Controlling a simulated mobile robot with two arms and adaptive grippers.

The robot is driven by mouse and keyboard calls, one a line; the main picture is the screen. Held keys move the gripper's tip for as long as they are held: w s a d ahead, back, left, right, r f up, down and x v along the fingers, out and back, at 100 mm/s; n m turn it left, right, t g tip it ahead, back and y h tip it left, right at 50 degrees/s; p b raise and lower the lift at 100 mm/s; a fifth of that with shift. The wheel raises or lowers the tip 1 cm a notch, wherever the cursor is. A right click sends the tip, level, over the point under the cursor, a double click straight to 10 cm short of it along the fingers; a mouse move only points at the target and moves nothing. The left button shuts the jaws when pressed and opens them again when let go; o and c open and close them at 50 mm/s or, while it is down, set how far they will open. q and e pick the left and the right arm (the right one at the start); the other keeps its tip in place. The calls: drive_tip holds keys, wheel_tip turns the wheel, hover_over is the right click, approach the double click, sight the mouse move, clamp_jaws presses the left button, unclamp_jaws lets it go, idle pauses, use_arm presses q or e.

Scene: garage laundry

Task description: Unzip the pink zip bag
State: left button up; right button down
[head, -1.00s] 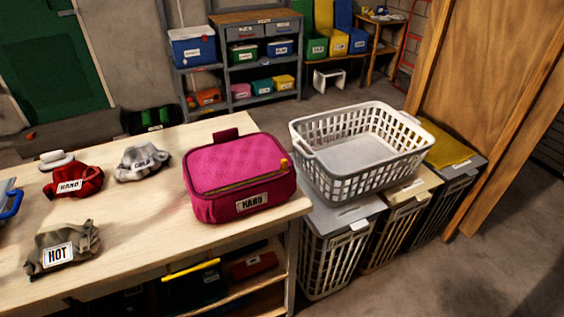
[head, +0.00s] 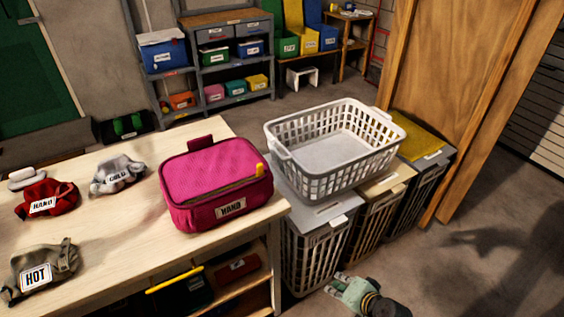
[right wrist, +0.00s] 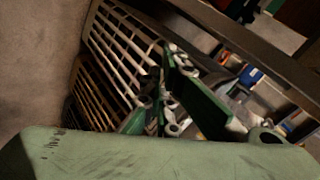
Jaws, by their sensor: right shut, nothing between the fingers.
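The pink zip bag (head: 215,178) stands upright on the right end of the wooden table (head: 112,212). It has a white "HAND" label on its front and a yellow zip pull (head: 260,170) at the right end of the zip line near the top front edge. The zip looks closed. My right gripper (head: 340,284) is low at the bottom of the head view, beside the hampers and well below and right of the bag. In the right wrist view its green fingers (right wrist: 180,105) are shut and empty. My left gripper is not in view.
A white laundry basket (head: 330,155) sits on slatted hampers (head: 318,250) right of the table. Cloth bundles labelled "HAND" (head: 45,198), "COLD" (head: 118,174) and "HOT" (head: 38,272) lie on the table's left. Floor (head: 455,260) on the right is clear.

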sight(260, 170)
drive_tip(key=w+a+r+m+t+y, duration=0.1)
drive_tip(key=w+a+r+t+y, duration=0.15)
drive_tip(key=r, duration=0.95)
drive_tip(key=w+a+r+t+y+p, duration=0.15)
drive_tip(key=w+r, duration=0.25)
drive_tip(key=r, duration=0.9)
drive_tip(key=w+a+r+m+t+y, duration=0.1)
drive_tip(key=w+a+r+y, duration=0.15)
drive_tip(key=r, duration=0.95)
drive_tip(key=w+a+p, duration=0.4)
drive_tip(key=w+a, duration=0.2)
drive_tip(key=a, duration=0.3)
drive_tip(key=shift+w+y, duration=0.15)
drive_tip(key=shift+y, duration=0.2)
